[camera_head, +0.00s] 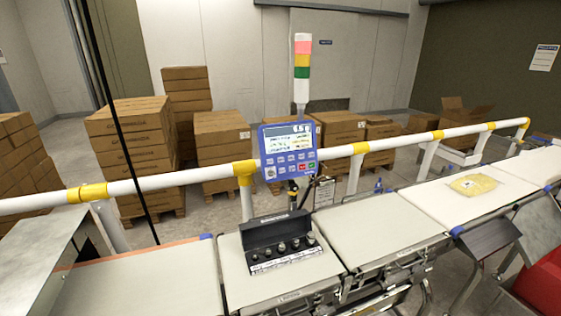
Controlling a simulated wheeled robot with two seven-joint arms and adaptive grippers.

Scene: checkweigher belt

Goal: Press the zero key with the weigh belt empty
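The blue control panel (287,157) stands upright at the middle, mounted at the white and yellow rail. It has a lit screen (288,137) above rows of small keys; a red and a green key show at its lower right. The key labels are too small to read, so I cannot tell which is the zero key. A black open case (262,236) with several metal weights sits on a pale belt (236,285) below the panel. The belt section (385,232) to its right is empty. Neither of my grippers is in view.
A yellow package (474,185) lies on the farther right belt (437,202). The rail (330,155) runs behind the belts. A light tower (302,62) rises behind the panel. Stacked cartons (131,145) stand beyond. A red bin (543,290) is at lower right. The left belt (140,285) is bare.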

